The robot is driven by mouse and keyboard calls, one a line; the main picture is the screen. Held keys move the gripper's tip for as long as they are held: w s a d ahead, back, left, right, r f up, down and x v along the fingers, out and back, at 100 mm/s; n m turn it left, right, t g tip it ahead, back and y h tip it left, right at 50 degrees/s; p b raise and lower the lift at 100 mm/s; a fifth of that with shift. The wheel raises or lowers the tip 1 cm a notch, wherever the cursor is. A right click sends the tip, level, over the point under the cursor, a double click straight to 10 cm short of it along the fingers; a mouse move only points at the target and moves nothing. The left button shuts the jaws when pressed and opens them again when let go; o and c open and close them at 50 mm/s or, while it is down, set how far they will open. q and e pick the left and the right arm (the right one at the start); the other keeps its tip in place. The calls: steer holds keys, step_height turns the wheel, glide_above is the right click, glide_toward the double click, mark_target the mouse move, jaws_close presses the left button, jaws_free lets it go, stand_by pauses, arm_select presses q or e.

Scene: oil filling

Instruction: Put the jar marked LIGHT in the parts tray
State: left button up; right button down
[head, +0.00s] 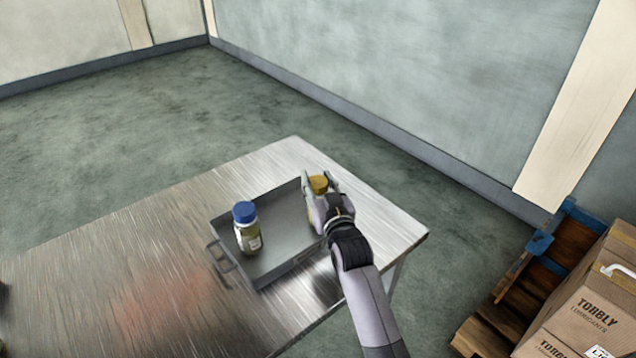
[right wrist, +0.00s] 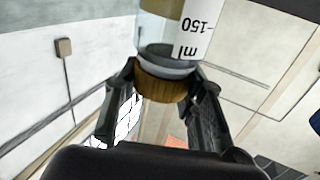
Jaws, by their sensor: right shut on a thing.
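My right gripper (head: 319,178) is shut on a jar with a gold-brown lid (head: 318,185), at the right end of the grey parts tray (head: 284,270). In the right wrist view the jar (right wrist: 178,32) sits between the fingers, gripped near its lid; it shows a white "150 ml" scale and clear glass. Whether it touches the tray is hidden by the gripper. A second jar with a blue lid (head: 246,230) stands upright in the tray's left part, with yellowish contents and a small label too small to read. No LIGHT marking is readable. My left gripper is not in view.
The tray lies on a brushed metal table (head: 130,260), with a handle (head: 219,259) at its left end. The table's left part is mostly clear. A wooden pallet (head: 490,325) and cardboard boxes (head: 590,310) are on the floor at lower right.

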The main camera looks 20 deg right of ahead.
steer(key=c, duration=1)
jaws_free()
steer(key=shift+f, duration=0.1)
steer(key=shift+c, duration=0.2)
steer(key=s, duration=1.2)
steer(key=shift+a+b, duration=0.25)
steer(key=shift+b, duration=0.15)
